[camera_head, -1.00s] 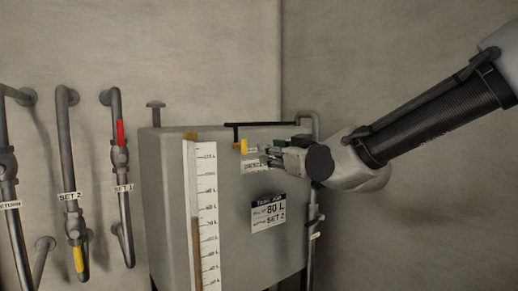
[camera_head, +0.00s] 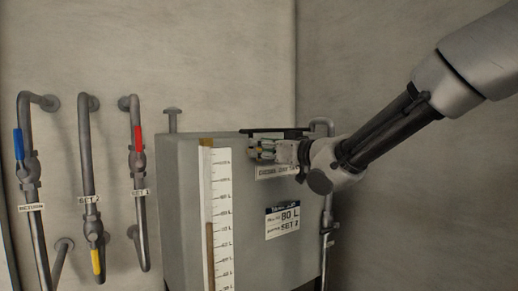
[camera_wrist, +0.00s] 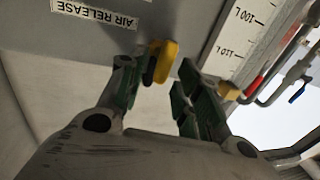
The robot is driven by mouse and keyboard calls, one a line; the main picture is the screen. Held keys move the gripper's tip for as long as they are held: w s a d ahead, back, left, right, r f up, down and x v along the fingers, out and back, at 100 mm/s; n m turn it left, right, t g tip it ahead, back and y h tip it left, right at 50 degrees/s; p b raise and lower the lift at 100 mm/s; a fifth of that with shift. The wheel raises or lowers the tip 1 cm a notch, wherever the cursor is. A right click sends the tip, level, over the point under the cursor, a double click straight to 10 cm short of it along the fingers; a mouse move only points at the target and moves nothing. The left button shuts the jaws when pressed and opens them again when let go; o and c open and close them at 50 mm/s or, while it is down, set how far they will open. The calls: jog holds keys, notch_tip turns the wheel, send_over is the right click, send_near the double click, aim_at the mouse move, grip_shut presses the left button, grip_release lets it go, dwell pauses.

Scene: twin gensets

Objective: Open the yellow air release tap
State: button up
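The yellow air release tap (camera_wrist: 163,62) shows in the wrist view on the grey tank, near a white AIR RELEASE label (camera_wrist: 95,13) that appears upside down. My gripper (camera_wrist: 168,76) is open, with its two green-padded fingers apart. The tap is at the fingertips, within the gap and closer to the left finger; I cannot tell whether they touch. In the head view my gripper (camera_head: 262,150) is at the upper front of the tank (camera_head: 240,200) and mostly hides the tap.
A white level scale (camera_head: 218,215) with a brass-coloured top block (camera_wrist: 228,91) stands close to the right finger in the wrist view. Wall pipes at left carry blue (camera_head: 19,144), red (camera_head: 138,138) and yellow (camera_head: 96,262) handles. A black bar (camera_head: 275,131) runs along the tank top.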

jog(key=shift+x, duration=0.8)
grip_shut()
grip_release()
